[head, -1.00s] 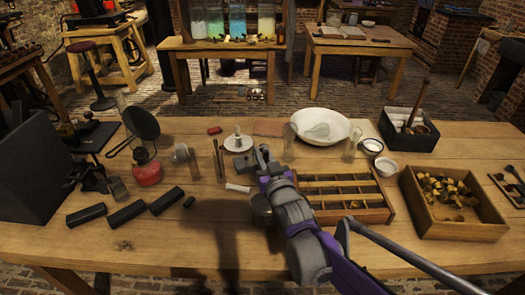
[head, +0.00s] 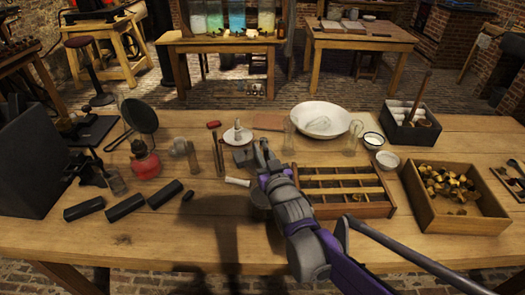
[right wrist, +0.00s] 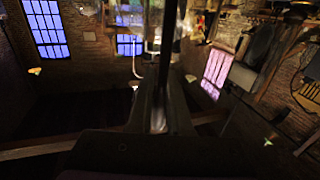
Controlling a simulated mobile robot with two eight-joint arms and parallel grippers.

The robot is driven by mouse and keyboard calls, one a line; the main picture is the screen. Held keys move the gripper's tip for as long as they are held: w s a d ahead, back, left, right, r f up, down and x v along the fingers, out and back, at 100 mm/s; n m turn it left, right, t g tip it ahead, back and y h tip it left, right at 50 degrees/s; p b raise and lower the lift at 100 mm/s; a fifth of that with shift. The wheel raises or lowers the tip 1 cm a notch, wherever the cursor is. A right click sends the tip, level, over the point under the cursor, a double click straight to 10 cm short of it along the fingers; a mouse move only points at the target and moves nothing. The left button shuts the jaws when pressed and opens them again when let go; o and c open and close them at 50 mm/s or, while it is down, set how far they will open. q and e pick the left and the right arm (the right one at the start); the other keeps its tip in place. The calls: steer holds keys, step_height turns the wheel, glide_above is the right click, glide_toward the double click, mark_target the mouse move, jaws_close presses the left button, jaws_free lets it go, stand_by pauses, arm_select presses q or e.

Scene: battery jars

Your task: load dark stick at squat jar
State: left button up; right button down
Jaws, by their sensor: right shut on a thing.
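My right gripper (head: 254,157) is above the middle of the table, left of the divided wooden tray. It is shut on a thin dark stick (right wrist: 168,45), which stands up from between the fingers in the right wrist view. In the head view the stick is hard to make out against the gripper. Taller clear glasses (head: 290,137) stand behind the tray. A dark round shape under my right wrist is partly hidden and unclear. My left gripper is not in view.
Thin upright rods (head: 217,155) stand just left of my gripper. A divided wooden tray (head: 345,212) and a wooden box of brass parts (head: 455,225) lie right. A white basin (head: 335,130) stands behind. Black blocks (head: 125,207) and a red burner (head: 145,163) are left.

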steer(key=shift+f+b, duration=0.3)
steer(key=shift+f, duration=0.3)
stand_by(1.2)
step_height(320, 180, up, 7)
steer(key=p, duration=0.5)
stand_by(0.4)
stand_by(0.6)
